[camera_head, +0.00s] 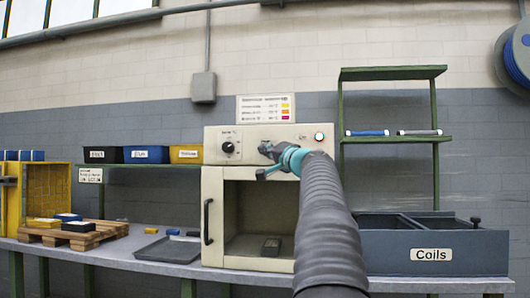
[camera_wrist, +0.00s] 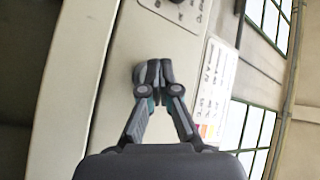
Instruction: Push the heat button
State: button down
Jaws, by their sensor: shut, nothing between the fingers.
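A cream oven has a control panel (camera_head: 214,134) across its top. The panel carries a black dial (camera_head: 228,147) at the left and a small round button or lamp (camera_head: 318,136) at the right. My gripper (camera_head: 266,149) is in front of the middle of the panel, its fingers shut and empty. In the wrist view the shut fingertips (camera_wrist: 153,72) are close to the panel face (camera_wrist: 118,75); I cannot tell whether they touch it. No heat marking is readable, and my arm and gripper hide part of the panel.
A label sheet (camera_head: 265,108) is above the panel. A shelf with bins (camera_head: 146,154) is at left, and a dark coils box (camera_head: 431,254) at right.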

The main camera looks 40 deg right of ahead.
jog(key=shift+s+a, duration=0.15)
jog(key=s+a+b, duration=0.4)
jog(key=shift+a, duration=0.3)
dwell(0.5)
